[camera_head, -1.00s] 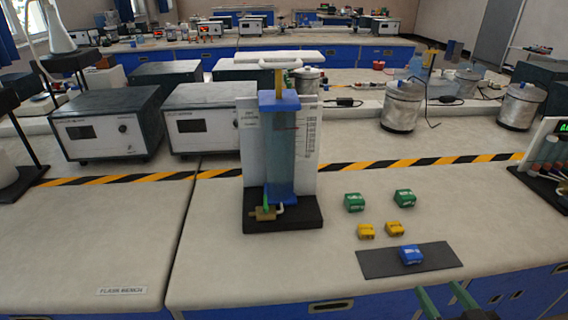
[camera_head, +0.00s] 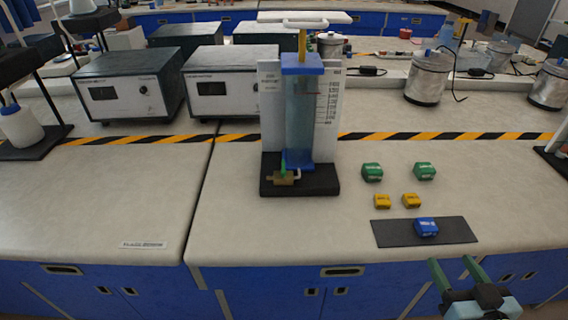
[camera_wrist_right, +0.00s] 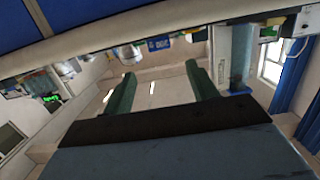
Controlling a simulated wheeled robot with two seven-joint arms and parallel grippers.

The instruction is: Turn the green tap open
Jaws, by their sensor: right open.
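The green tap (camera_head: 284,166) is a small green lever on a brass fitting (camera_head: 285,179) at the lower left front of a clear water column (camera_head: 301,115). The column has blue ends and stands upright on a black base (camera_head: 318,183) before a white scale board. My right gripper (camera_head: 457,268) is open and empty, with green fingers, in front of the bench edge at lower right, well apart from the tap. Its two fingers also show in the right wrist view (camera_wrist_right: 160,85), with nothing between them. My left gripper is not in view.
Green blocks (camera_head: 372,172) and yellow blocks (camera_head: 382,201) lie right of the column. A blue block (camera_head: 426,227) sits on a dark mat (camera_head: 388,235). Two white-fronted instruments (camera_head: 128,98) stand at the back left.

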